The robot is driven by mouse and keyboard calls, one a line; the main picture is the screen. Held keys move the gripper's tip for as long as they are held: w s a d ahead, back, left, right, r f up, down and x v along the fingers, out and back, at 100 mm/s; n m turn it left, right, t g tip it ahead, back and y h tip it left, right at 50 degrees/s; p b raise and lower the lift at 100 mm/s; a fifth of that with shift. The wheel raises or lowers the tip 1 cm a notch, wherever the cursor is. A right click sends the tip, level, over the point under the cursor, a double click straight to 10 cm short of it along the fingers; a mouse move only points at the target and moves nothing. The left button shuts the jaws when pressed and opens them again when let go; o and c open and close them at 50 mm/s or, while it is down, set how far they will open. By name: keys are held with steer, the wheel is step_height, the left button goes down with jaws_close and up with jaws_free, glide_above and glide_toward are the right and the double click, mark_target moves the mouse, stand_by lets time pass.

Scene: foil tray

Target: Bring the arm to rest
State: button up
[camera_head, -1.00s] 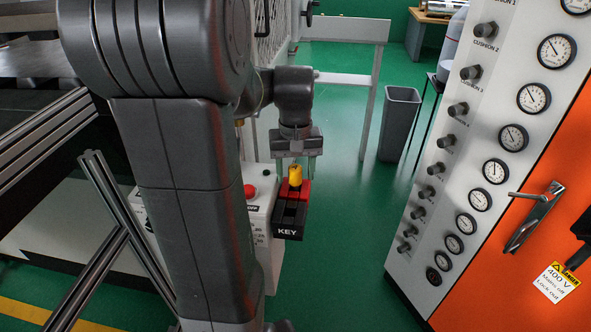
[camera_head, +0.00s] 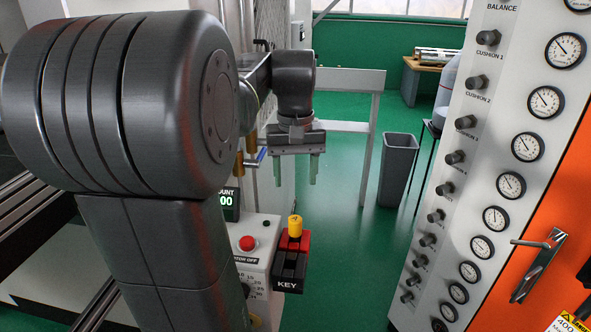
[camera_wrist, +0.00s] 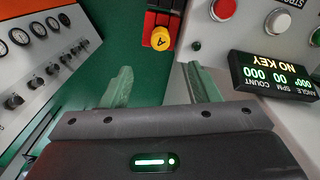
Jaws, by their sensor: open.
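My gripper (camera_head: 296,170) hangs from my arm above and slightly behind the key box in the head view, its two greenish fingers apart with nothing between them. In the wrist view my gripper (camera_wrist: 158,84) also shows open and empty. The yellow key (camera_head: 295,226) stands upright in the red and black key box (camera_head: 291,262), marked KEY. The key (camera_wrist: 160,38) also shows in the wrist view, beyond the fingertips and apart from them.
A white control box with a red button (camera_head: 248,243) adjoins the key box. Its display (camera_wrist: 275,75) reads NO KEY. A gauge panel (camera_head: 470,200) with an orange door stands at right. A grey bin (camera_head: 398,168) stands on open green floor (camera_head: 345,225).

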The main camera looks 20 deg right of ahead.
mark_target(295, 220)
steer(key=shift+r, duration=0.35)
steer(key=shift+f, duration=0.15)
step_height(295, 220, down, 13)
steer(key=shift+b, duration=0.3)
steer(key=shift+s+a, duration=0.1)
steer(key=shift+r+p, duration=0.6)
steer(key=shift+r, duration=0.35)
